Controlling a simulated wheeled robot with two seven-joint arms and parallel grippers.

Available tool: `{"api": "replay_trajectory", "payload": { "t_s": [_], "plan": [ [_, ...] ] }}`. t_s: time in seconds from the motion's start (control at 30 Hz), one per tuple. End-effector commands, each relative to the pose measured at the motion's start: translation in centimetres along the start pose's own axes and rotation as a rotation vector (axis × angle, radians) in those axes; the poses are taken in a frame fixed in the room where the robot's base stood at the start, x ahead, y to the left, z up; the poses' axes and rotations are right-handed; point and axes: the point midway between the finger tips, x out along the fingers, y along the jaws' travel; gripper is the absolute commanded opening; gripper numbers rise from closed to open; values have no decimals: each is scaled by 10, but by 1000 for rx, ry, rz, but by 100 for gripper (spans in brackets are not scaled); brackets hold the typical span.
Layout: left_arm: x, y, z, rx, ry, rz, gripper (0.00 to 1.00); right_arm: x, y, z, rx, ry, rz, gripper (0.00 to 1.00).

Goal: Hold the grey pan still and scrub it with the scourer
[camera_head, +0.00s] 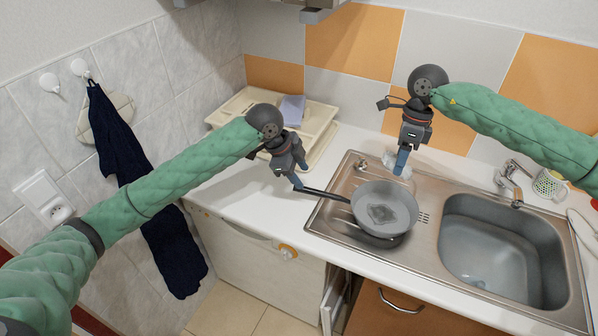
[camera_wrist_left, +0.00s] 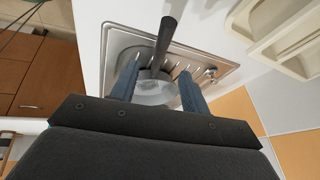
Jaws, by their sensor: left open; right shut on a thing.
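The grey pan (camera_head: 402,207) rests on the drainboard left of the sink bowl, with a dark patch on its inside. Its dark handle (camera_head: 328,195) points left, toward my left gripper (camera_head: 297,182). My left gripper is open at the handle's end. In the left wrist view the handle (camera_wrist_left: 164,45) shows between the two open fingers (camera_wrist_left: 157,75), with the pan (camera_wrist_left: 150,92) beyond, partly hidden. My right gripper (camera_head: 401,168) is above the back of the drainboard, behind the pan, shut on a small whitish thing that looks like the scourer (camera_head: 390,162). The scourer is partly hidden by the fingers.
The sink bowl (camera_head: 500,250) lies right of the pan, with a tap (camera_head: 510,180) behind it. A cream dish rack (camera_head: 322,122) stands at the back left. A dark towel (camera_head: 125,140) hangs on the left wall. The white counter (camera_head: 240,205) left of the drainboard is clear.

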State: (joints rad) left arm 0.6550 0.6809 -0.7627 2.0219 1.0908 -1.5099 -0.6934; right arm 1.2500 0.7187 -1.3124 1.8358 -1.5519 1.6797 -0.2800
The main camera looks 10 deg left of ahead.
Motion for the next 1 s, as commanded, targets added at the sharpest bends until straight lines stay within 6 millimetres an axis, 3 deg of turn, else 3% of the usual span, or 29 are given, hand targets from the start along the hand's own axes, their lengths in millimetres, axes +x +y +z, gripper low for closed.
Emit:
{"api": "replay_trajectory", "payload": {
  "t_s": [0.17, 0.7, 1.0],
  "plan": [
    [13, -1, 0, -1, 0, -1, 46, 0, 0, 0, 0, 0, 0, 35],
    [96, 0, 0, -1, 0, -1, 46, 0, 0, 0, 0, 0, 0, 35],
    [117, -1, 0, 0, -1, -3, 46, 0, 0, 0, 0, 0, 0, 35]
  ]
}}
